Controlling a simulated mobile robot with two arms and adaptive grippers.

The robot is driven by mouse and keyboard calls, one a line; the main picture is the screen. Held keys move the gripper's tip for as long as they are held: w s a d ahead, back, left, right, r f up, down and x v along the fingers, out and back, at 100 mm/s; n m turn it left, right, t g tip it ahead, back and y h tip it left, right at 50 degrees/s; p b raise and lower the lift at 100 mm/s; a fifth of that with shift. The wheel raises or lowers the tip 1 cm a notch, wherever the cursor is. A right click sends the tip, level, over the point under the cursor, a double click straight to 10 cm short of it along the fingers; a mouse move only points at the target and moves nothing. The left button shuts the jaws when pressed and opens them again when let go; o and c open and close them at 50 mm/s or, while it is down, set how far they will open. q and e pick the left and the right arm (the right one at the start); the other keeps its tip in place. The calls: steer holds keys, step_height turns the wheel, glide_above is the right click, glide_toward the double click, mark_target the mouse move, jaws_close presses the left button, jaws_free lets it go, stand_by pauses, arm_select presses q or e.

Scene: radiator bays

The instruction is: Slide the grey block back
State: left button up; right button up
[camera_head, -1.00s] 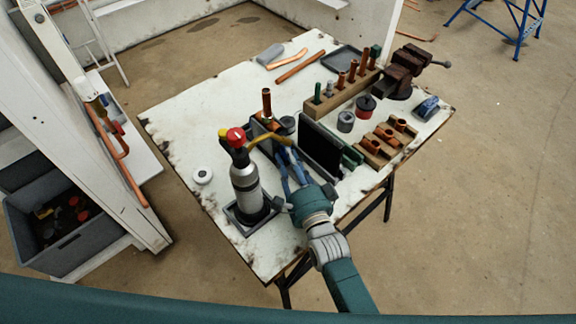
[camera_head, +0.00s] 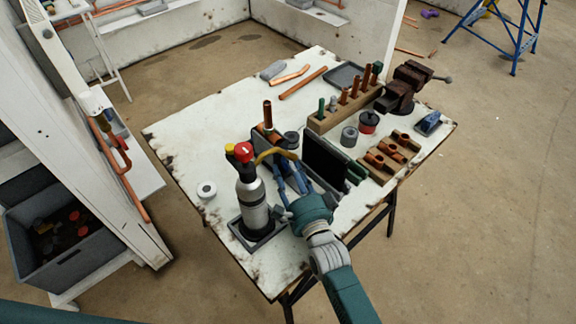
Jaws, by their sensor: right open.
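A grey rounded block (camera_head: 272,70) lies at the far edge of the white worktable (camera_head: 230,110), beside a bent copper piece. My right gripper (camera_head: 290,174) is over the near part of the table, far from that block. Its blue fingers are open, between the gas cylinder and an upright black panel (camera_head: 323,162). My left gripper is not in view.
The gas cylinder (camera_head: 252,203) stands upright in a dark tray, close left of my right gripper. A wooden rack (camera_head: 325,120) of copper pipes, a vise (camera_head: 404,85) and a fitting holder (camera_head: 375,172) occupy the right side. The table's left middle is mostly clear.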

steer(key=v, duration=1.2)
steer(key=shift+a, duration=0.1)
